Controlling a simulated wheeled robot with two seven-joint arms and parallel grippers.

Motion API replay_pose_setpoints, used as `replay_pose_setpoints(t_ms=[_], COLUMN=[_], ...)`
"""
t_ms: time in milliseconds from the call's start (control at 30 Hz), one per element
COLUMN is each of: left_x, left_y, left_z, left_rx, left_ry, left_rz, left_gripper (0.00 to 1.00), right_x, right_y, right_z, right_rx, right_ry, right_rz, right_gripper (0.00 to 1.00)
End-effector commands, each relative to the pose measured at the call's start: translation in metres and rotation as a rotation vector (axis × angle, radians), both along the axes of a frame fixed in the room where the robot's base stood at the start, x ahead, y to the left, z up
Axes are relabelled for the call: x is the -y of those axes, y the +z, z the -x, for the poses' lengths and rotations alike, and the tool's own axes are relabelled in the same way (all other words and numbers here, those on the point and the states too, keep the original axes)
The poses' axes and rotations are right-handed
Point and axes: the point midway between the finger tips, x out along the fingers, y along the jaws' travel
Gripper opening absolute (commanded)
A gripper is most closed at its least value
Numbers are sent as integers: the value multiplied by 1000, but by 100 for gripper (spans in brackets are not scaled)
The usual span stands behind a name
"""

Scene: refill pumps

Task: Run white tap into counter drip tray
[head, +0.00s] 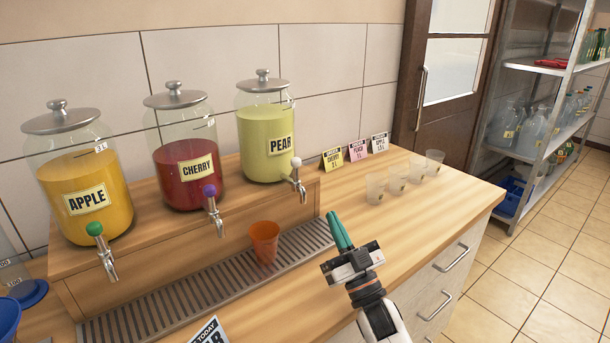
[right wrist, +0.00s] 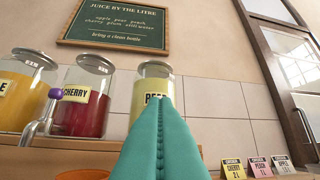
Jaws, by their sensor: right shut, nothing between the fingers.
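The white tap (head: 297,176) is on the pear jar (head: 264,140), the rightmost of three jars on a wooden step. Its spout points down over the right part of the counter drip tray (head: 170,309), a long slotted metal grille. An orange cup (head: 264,242) stands on the tray, left of that spout. My right gripper (head: 340,230) has teal fingers, shut and empty, in front of and below the white tap, apart from it. In the right wrist view the shut fingers (right wrist: 163,140) cover the lower pear jar (right wrist: 152,85) and hide its tap. My left gripper is not in view.
The cherry jar (head: 185,155) has a purple-knobbed tap (head: 212,203); the apple jar (head: 80,180) has a green-knobbed one (head: 97,241). Several clear cups (head: 398,179) and small price cards (head: 355,151) stand to the right. A sign (head: 208,333) stands at the front edge.

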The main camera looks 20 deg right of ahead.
Motion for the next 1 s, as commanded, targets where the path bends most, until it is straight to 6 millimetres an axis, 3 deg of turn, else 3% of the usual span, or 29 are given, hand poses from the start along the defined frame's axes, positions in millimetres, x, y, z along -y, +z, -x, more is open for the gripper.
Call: replay_pose_setpoints(t_ms=[233, 400, 600, 800, 1000], left_x=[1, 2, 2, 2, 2], left_y=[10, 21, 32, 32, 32], left_z=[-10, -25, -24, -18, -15], left_rx=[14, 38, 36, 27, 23], left_ry=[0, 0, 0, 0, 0], left_rz=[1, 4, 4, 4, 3], left_gripper=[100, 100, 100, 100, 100], right_x=[-4, -11, -18, -22, -24], right_y=[19, 42, 66, 57, 55], right_z=[-20, -49, -83, -106, -116], right_rx=[2, 2, -1, -1, -1], right_ry=[0, 0, 1, -1, 0], right_rz=[-3, -2, -3, -2, -1], right_gripper=[0, 0, 0, 0, 0])
